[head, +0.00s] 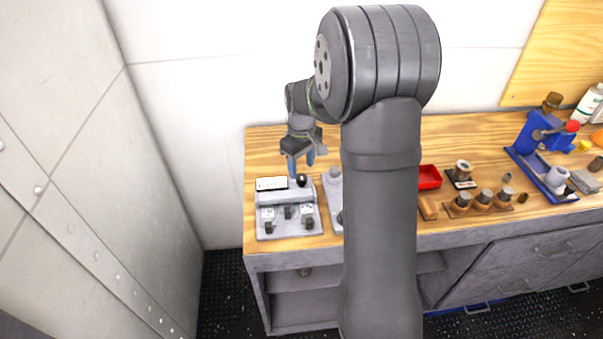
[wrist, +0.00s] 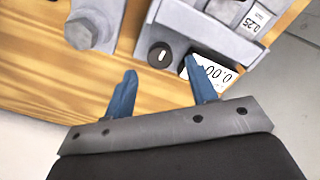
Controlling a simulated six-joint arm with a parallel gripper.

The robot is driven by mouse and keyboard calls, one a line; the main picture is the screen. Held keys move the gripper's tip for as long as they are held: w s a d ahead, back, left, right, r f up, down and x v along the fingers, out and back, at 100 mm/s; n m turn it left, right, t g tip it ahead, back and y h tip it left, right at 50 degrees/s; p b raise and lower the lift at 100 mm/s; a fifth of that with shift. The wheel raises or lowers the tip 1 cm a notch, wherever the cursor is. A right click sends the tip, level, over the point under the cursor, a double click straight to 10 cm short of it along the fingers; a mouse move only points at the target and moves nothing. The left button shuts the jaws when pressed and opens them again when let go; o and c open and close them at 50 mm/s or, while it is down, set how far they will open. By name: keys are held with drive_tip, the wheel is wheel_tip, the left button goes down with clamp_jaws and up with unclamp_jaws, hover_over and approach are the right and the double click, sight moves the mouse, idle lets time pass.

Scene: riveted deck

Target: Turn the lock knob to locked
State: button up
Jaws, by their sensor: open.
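The lock knob (wrist: 160,55) is a small round black knob with a short white mark, on a light grey device (head: 288,222) at the left end of the bench. It also shows in the head view (head: 301,180) as a dark spot beside the white display (head: 271,184). The display (wrist: 212,72) reads about 0.00 in the wrist view. My gripper (wrist: 162,74) is open and empty, its two blue fingers spread to either side of the knob's near side. In the head view my gripper (head: 301,166) hangs just behind the device. Whether the fingers touch anything is unclear.
A second grey fixture with a bolt head (wrist: 88,30) stands close beside the device. A red tray (head: 429,177), a wooden block with cylinders (head: 478,203) and a blue press (head: 545,145) are farther right. Bare wood lies behind the device.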

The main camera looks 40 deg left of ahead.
sight(301, 177)
drive_tip(key=shift+f, duration=1.85)
drive_tip(key=c, duration=1)
